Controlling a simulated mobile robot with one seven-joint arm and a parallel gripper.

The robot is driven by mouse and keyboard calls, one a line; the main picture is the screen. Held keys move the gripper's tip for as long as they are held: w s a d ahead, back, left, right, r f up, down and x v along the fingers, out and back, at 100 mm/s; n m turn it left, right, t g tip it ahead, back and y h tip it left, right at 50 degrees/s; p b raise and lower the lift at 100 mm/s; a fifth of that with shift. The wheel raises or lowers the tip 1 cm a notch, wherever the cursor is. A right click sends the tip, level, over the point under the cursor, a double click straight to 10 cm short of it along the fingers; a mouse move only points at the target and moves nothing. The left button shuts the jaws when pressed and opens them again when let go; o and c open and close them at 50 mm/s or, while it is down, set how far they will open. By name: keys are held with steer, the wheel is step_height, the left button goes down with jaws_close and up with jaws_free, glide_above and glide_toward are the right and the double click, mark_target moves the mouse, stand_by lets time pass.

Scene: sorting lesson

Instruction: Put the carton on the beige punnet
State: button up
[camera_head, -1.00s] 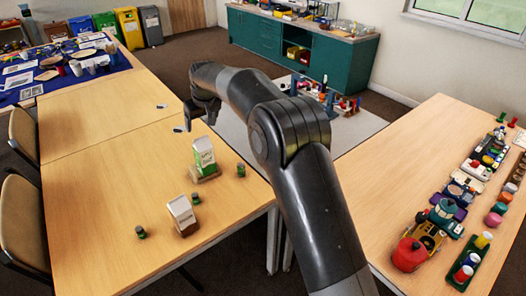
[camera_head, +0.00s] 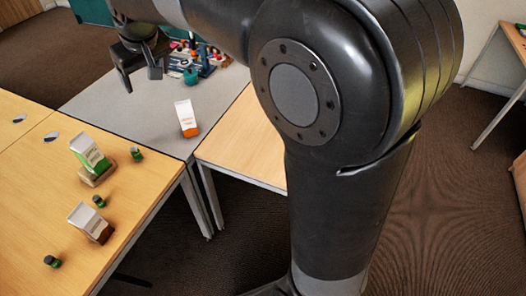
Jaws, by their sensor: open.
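A white and green carton (camera_head: 88,150) stands on a small beige base (camera_head: 97,177) on the wooden table; this base may be the beige punnet, but it is too small to be sure. A white and brown carton (camera_head: 88,220) stands nearer on the same table. A white and orange carton (camera_head: 186,118) stands on the grey table. Which carton is meant, I cannot tell. My gripper (camera_head: 140,78) is open, fingers pointing down, empty as far as I see. In the picture it is above and left of the orange carton, apart from it.
Small dark green cylindrical things (camera_head: 98,201) stand around the cartons on the wooden table (camera_head: 30,220). Several colourful items (camera_head: 190,72) lie at the back of the grey table (camera_head: 125,105). My arm hides much of the right. Another wooden table (camera_head: 240,150) adjoins the grey one.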

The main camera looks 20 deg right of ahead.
steer(key=s+d+m+h, duration=0.1)
steer(key=s+d+m, duration=0.2)
steer(key=s+d, duration=1.1)
steer(key=s+d+f+m, duration=0.1)
steer(key=s+d+f, duration=0.1)
steer(key=s, duration=0.4)
steer(key=s+d+f+m+t, duration=0.1)
steer(key=s+d+f, duration=0.1)
steer(key=s+f, duration=0.2)
steer(key=s, duration=0.3)
steer(key=shift+s+d+f+h, duration=0.15)
steer(key=shift+s+d+h, duration=0.15)
steer(key=shift+h, duration=0.1)
